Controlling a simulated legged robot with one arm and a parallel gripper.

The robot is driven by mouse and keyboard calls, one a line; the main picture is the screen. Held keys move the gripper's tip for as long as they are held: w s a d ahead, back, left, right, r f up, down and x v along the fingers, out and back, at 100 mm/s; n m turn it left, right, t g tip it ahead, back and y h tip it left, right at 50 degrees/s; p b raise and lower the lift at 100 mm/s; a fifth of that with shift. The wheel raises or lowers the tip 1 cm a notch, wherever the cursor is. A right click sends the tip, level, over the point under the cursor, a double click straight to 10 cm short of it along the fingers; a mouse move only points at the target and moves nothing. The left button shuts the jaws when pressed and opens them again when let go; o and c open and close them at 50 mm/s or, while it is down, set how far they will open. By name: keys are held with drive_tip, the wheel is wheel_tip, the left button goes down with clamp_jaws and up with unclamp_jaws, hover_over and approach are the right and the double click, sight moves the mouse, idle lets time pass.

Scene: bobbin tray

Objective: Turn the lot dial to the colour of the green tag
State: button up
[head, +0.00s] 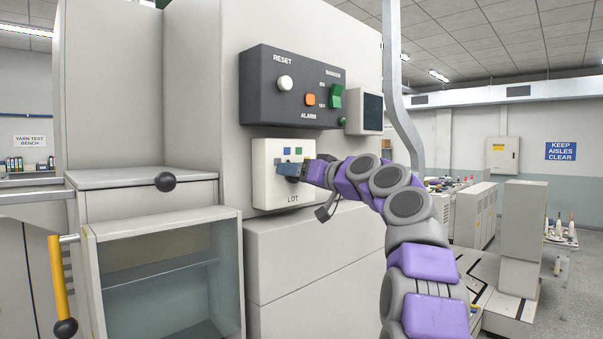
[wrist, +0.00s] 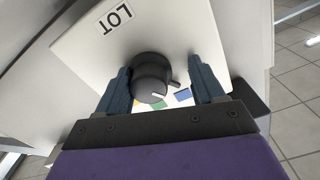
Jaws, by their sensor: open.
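The lot dial (wrist: 151,72) is a dark round knob on the white LOT plate (head: 268,194). In the wrist view the plate (wrist: 88,52) looks tilted, with yellow, green (wrist: 157,105) and blue (wrist: 183,95) marks near the dial. A short white line shows on the dial's lower edge, towards the green mark. My gripper (wrist: 164,80) is open, one finger on each side of the dial. The left finger is close to it; a gap shows on the right. In the head view my gripper (head: 287,169) covers the dial. I cannot make out a green tag.
Above the plate is a dark control box (head: 262,103) with a white reset button, an orange button and a green switch. A small screen (head: 364,112) is beside it. An open glass-fronted cabinet (head: 160,232) stands lower left.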

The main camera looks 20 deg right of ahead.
drive_tip(key=shift+w+d+f, duration=0.2)
drive_tip(key=shift+w+d, duration=0.05)
drive_tip(key=shift+d, duration=0.55)
drive_tip(key=c, duration=0.4)
drive_tip(key=shift+a, duration=0.25)
drive_tip(key=shift+c, duration=1.3)
drive_tip(key=shift+r, duration=0.1)
drive_tip(key=c, duration=0.4)
